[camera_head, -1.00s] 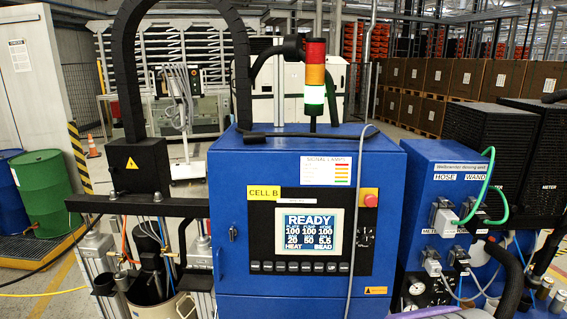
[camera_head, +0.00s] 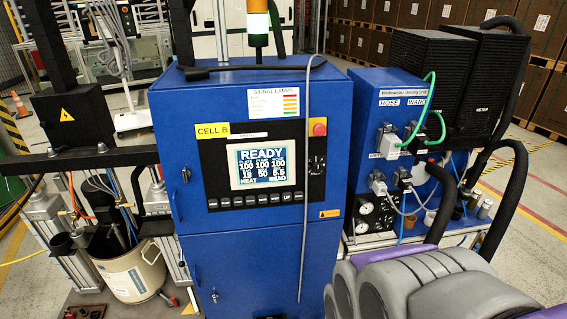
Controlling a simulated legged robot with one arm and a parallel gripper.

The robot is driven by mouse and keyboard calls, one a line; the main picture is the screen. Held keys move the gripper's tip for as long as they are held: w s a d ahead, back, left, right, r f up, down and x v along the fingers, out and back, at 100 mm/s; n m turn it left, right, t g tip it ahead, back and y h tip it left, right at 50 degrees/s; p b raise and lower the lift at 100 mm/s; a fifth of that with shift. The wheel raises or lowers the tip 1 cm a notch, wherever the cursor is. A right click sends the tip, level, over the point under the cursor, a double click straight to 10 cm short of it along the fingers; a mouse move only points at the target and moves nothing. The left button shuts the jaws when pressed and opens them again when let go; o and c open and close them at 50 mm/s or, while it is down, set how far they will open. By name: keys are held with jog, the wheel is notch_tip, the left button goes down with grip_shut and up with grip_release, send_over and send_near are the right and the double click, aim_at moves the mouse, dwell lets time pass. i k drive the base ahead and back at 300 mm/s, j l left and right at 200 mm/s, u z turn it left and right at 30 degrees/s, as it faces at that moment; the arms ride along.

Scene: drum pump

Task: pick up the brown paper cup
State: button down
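Hoses partly cover this group. My gripper is not in view; only grey and purple parts of my arm show at the bottom right, in front of the shelf.
A blue control cabinet (camera_head: 250,247) with a READY screen (camera_head: 262,165) stands in the middle. A smaller blue dosing unit (camera_head: 392,100) with green and black hoses is right of it. A pail (camera_head: 134,272) stands at the left. Striped open floor (camera_head: 535,215) lies at the right.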

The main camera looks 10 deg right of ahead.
aim_at(409, 222)
jog(key=z, duration=0.9)
jog(key=i+l+z, duration=0.1)
jog(key=i+l, duration=0.25)
jog(key=i+l+z, duration=0.1)
jog(key=i+l, duration=0.25)
jog(key=i, duration=0.15)
jog(key=i+l+z, duration=0.1)
jog(key=i+l, duration=0.2)
jog(key=i, duration=0.15)
